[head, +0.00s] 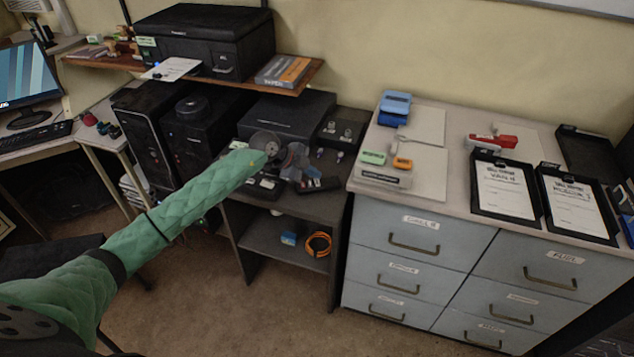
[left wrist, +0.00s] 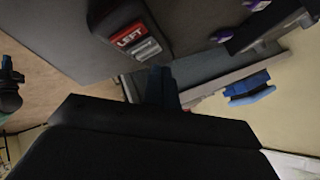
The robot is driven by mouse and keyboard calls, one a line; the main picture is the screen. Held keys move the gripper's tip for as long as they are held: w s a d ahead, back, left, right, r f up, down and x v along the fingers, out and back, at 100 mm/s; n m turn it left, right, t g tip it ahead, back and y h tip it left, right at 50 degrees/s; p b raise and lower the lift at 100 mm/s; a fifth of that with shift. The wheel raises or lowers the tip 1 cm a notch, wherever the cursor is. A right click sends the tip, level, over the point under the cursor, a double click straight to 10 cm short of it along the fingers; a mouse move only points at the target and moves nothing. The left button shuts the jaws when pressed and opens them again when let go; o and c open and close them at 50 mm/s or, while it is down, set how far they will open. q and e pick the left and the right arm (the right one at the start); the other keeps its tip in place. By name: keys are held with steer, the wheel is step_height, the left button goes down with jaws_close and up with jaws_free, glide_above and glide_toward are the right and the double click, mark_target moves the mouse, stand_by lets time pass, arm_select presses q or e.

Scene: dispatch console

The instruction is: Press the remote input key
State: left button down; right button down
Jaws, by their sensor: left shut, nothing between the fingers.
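My left gripper (head: 297,170) reaches over the dark low desk (head: 340,207) at the end of the green-sleeved arm. Its fingers are shut and empty, low among small black devices. In the left wrist view its dark fingers (left wrist: 160,85) point toward a dark device (left wrist: 125,20) with a red "LEFT" label (left wrist: 129,35) and a grey piece beside it. A small black device (head: 318,184) lies just right of the fingers in the head view. I cannot tell which part is the remote input key, or whether the fingers touch anything. My right gripper is out of view.
A black box (head: 290,115) and a small box with round knobs (head: 340,134) stand behind the gripper. A shelf with a printer (head: 205,40) hangs above. A blue-grey drawer cabinet (head: 455,262) stands close on the right. An orange cable coil (head: 318,244) lies on the lower shelf.

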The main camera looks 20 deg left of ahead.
arm_select(q)
steer(key=shift+f, duration=0.2)
steer(key=shift+f, duration=0.2)
steer(key=shift+f, duration=0.2)
stand_by(0.6)
steer(key=shift+f, duration=0.1)
steer(key=shift+p, duration=0.35)
steer(key=shift+r+p, duration=0.65)
steer(key=shift+r, duration=0.1)
